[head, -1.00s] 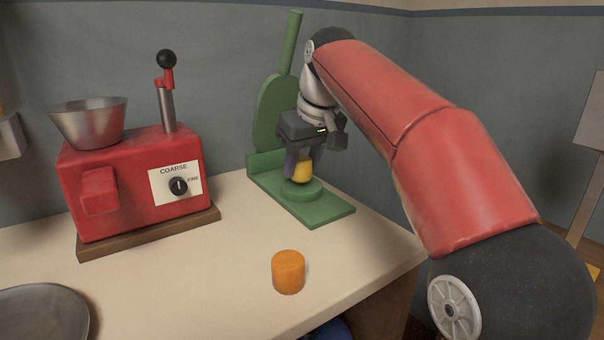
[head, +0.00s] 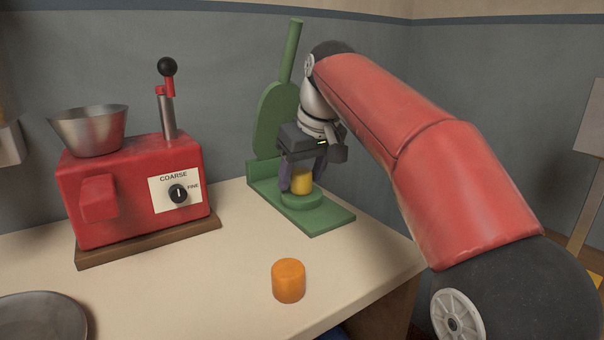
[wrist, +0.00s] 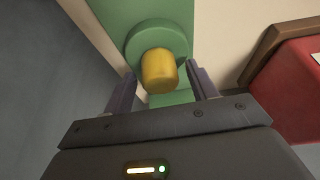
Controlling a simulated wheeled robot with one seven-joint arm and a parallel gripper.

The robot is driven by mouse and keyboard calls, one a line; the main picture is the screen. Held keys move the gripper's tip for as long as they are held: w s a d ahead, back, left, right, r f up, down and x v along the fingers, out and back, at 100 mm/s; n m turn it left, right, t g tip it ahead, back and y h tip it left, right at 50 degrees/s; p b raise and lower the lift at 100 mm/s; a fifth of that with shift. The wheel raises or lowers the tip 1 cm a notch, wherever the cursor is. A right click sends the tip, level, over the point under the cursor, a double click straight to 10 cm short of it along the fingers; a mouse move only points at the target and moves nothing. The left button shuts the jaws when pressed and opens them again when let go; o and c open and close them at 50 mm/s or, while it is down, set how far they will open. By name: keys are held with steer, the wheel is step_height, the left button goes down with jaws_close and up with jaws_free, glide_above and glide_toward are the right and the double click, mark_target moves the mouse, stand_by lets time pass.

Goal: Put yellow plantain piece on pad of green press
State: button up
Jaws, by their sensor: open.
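The yellow plantain piece (head: 301,181) stands upright on the round pad (head: 301,201) of the green press (head: 324,217). In the wrist view the yellow piece (wrist: 159,70) sits within the pad's circle (wrist: 136,46), a little off its middle. My gripper (head: 302,178) is open around the piece, one finger on each side. In the wrist view gaps show between the piece and both fingers (wrist: 162,92). The press's tall upright and handle (head: 290,55) rise behind my gripper, partly hidden by it.
An orange cylinder (head: 288,281) stands on the counter (head: 200,290) near the front edge. A red grinder (head: 130,190) with a metal hopper and a lever stands at the left. A metal dish (head: 40,318) is at the lower left. Grey walls close off the back.

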steer(key=p+v, duration=0.3)
steer(key=v, duration=0.9)
steer(key=shift+f, duration=0.1)
